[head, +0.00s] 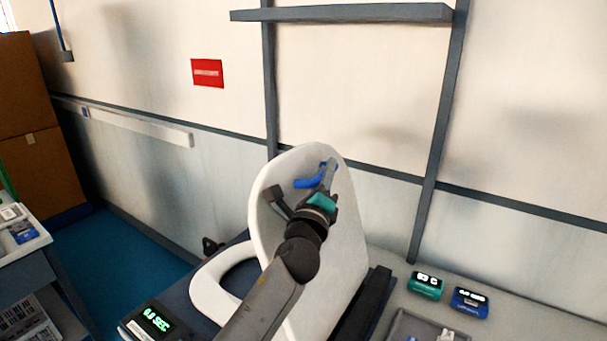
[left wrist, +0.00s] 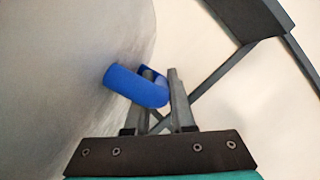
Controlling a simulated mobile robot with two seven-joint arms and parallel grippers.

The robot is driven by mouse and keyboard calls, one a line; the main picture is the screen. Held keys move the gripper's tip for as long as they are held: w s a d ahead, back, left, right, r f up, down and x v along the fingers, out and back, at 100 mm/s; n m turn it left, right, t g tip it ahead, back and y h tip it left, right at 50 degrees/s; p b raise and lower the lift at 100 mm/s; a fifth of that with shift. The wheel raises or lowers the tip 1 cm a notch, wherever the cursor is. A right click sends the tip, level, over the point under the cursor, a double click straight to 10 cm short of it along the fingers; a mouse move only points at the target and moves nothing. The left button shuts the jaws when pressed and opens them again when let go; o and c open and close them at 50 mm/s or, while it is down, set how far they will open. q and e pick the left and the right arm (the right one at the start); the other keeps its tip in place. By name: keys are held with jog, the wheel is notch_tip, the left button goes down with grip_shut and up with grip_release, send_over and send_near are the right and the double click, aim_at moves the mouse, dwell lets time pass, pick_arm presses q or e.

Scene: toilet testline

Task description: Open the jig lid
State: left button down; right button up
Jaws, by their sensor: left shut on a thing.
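The white jig lid (head: 290,190) stands raised, close to upright, above the white seat ring (head: 212,297) in the head view. A blue handle (head: 308,182) sticks out near the lid's top. My left gripper (head: 328,178) is at this handle and shut on it, in front of the lid's face. In the left wrist view, the blue handle (left wrist: 128,85) lies between the two fingers of the left gripper (left wrist: 160,90), with the pale lid surface (left wrist: 60,80) at the left. My arm hides part of the lid. My right gripper is not in view.
A timer display (head: 155,320) stands at the front left of the bench. A green device (head: 425,285) and a blue device (head: 469,302) sit on the right. A grey shelf (head: 345,13) is on the wall above the lid. A cart (head: 25,245) stands at the left.

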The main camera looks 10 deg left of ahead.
pick_arm(q)
jog(key=shift+s+d+r+m, duration=0.15)
jog(key=shift+s+d+m, duration=0.1)
jog(key=shift+d, duration=0.4)
jog(key=shift+s+d+r+m, duration=0.15)
jog(key=shift+s+d, duration=0.05)
jog(key=shift+d, duration=0.4)
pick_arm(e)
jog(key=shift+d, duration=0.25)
pick_arm(q)
jog(key=c, duration=1)
grip_release()
jog(key=shift+c, duration=0.2)
jog(key=shift+f, duration=0.1)
jog(key=b+v, duration=0.1)
jog(key=v, duration=1.4)
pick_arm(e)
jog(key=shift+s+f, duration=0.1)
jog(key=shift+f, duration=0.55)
pick_arm(q)
jog(key=shift+s+a+f, duration=0.1)
jog(key=shift+f, duration=0.05)
